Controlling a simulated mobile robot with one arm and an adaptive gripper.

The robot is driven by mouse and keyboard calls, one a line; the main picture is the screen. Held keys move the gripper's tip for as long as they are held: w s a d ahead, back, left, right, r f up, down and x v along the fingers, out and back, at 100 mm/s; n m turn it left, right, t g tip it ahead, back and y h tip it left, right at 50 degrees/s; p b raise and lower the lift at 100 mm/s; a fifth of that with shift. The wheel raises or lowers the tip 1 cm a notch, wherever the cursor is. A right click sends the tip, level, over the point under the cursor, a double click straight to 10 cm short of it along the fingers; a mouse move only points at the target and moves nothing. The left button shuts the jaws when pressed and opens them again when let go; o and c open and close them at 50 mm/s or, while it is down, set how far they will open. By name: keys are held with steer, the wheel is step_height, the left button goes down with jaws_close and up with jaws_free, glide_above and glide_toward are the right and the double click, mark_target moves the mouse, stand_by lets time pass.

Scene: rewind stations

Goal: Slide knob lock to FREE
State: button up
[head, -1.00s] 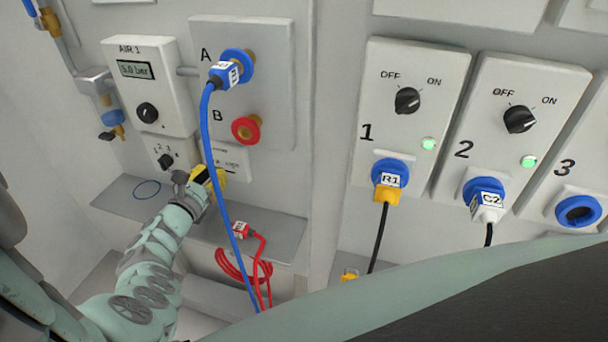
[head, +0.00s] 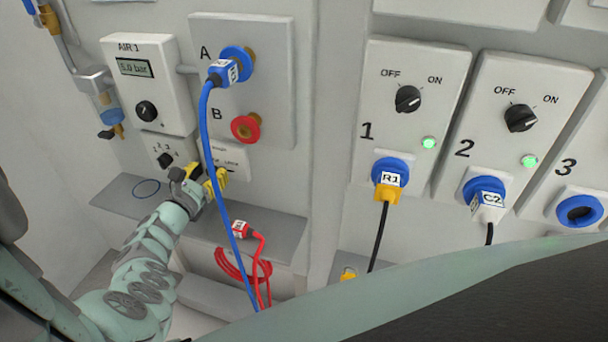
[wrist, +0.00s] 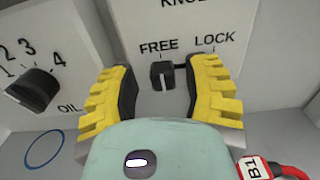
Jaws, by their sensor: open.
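The knob lock is a small black slider (wrist: 162,76) with a pale line on its face, on a light panel in the wrist view. It stands under the FREE mark, at the left end of its slot; the dark slot runs right towards the LOCK mark. My gripper (wrist: 164,92) is open, with one yellow ribbed finger left of the slider and one right of it. Gaps show between the slider and both fingers. In the head view my gripper (head: 203,180) is at the lock plate (head: 234,160) and hides the slider.
A black OIL selector (wrist: 34,90) with numbered positions is left of the fingers. A grey shelf (head: 262,226) lies below, with a blue ring (head: 147,189) and a red B1 plug (head: 241,229). A blue hose (head: 206,125) hangs close in front of my gripper.

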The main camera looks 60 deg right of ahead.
steer(key=shift+s, duration=0.15)
steer(key=s+d+p+v, duration=0.1)
steer(key=s+p+v, duration=0.1)
steer(key=v, duration=1.4)
steer(key=a+f+m+t+y+p, duration=0.1)
steer(key=a+f+y+p, duration=0.3)
steer(key=a+f+y, duration=0.7)
steer(key=shift+w+a+f+m+t, duration=0.3)
steer(key=shift+w+a+f+m, duration=0.15)
steer(key=shift+a+f+m, duration=0.3)
